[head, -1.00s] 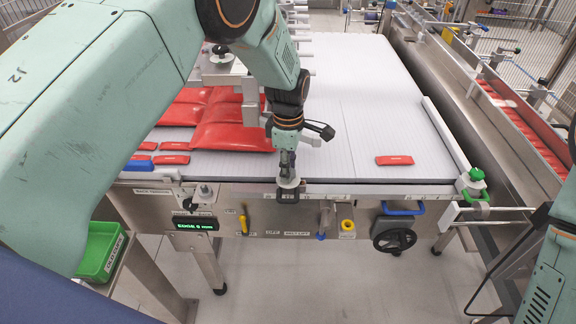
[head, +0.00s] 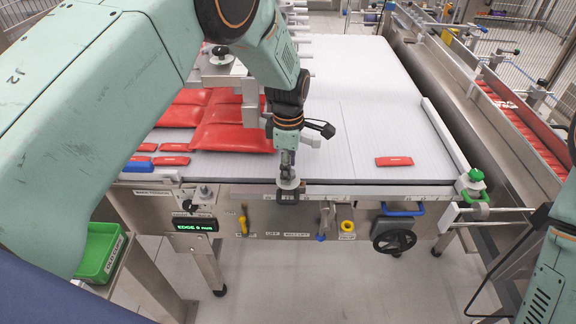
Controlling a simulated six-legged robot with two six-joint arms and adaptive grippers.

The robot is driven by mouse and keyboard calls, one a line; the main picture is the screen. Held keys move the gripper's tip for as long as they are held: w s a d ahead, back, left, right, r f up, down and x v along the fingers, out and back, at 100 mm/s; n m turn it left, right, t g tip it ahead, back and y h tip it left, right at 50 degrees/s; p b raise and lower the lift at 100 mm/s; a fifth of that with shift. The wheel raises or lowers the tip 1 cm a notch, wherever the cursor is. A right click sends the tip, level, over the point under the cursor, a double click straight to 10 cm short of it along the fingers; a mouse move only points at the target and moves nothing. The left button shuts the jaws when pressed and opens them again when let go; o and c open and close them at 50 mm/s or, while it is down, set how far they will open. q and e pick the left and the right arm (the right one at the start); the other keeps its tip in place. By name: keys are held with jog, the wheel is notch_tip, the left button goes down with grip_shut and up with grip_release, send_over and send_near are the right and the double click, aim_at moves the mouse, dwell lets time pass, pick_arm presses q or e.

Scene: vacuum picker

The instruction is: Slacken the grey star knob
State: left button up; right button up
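My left gripper (head: 288,176) points down at the front rail of the white conveyor table. Its narrow fingers are close together on a small pale grey round knob (head: 289,184), which I take to be the grey star knob. The fingers hide most of its top, so its star shape does not show clearly. A black square bracket (head: 288,197) sits just below it on the rail. My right gripper is out of view; only part of my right arm shows at the lower right edge.
A display (head: 194,225) reads EDGE 0 mm. Red pouches (head: 232,127) lie on the white table (head: 350,90). A green bin (head: 101,252) stands lower left.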

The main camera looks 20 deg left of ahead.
pick_arm(q)
jog(key=shift+o, duration=0.2)
notch_tip(320, 180, up, 12)
dwell(0.6)
jog(key=shift+s+f, duration=0.1)
jog(key=shift+f, duration=0.05)
